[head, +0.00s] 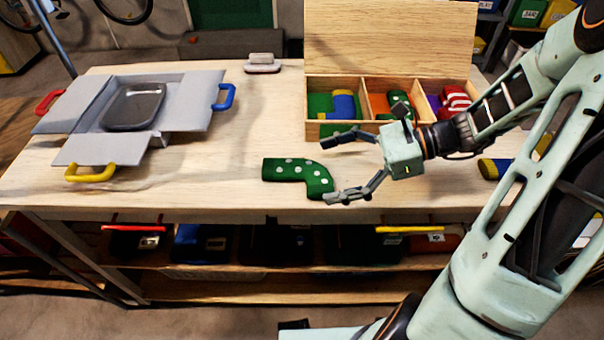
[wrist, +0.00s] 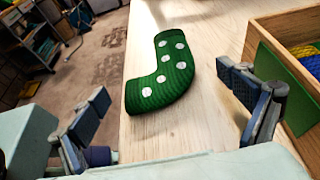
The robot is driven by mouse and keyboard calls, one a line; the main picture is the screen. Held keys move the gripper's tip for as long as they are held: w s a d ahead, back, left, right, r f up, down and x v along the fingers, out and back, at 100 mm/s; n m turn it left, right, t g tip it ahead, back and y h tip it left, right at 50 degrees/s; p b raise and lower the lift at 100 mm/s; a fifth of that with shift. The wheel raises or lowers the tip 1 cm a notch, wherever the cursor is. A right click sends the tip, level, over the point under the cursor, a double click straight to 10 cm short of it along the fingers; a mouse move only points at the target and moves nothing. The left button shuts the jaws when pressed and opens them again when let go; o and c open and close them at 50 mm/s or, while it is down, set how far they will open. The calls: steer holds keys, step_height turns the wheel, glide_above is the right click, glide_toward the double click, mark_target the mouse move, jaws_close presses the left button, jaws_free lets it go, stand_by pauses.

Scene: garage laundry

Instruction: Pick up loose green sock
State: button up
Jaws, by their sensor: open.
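The loose green sock (head: 285,169) with white dots lies flat on the wooden table, near its front edge. In the wrist view the sock (wrist: 165,72) lies ahead of my fingers and roughly between their lines, bent in an L shape. My gripper (head: 334,168) is open and empty, its fingers pointing left toward the sock. In the head view the nearer fingertip overlaps or adjoins the sock's right end; I cannot tell whether they touch. In the wrist view my gripper (wrist: 167,112) shows its fingers spread on either side, with the sock apart from both.
A wooden divided box (head: 340,128) with folded socks stands just behind my gripper, its lid raised. A blue and yellow sock (head: 494,168) lies at the right. A grey open carton (head: 190,97) holding a dark tray (head: 133,107) stands at the left. Bare table lies between.

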mark_target(313, 174)
steer(key=x, duration=0.3)
steer(key=shift+s+a+f+b, duration=0.1)
steer(key=shift+a+f+b, duration=0.15)
steer(key=shift+a+b, duration=0.05)
steer(key=c, duration=1.2)
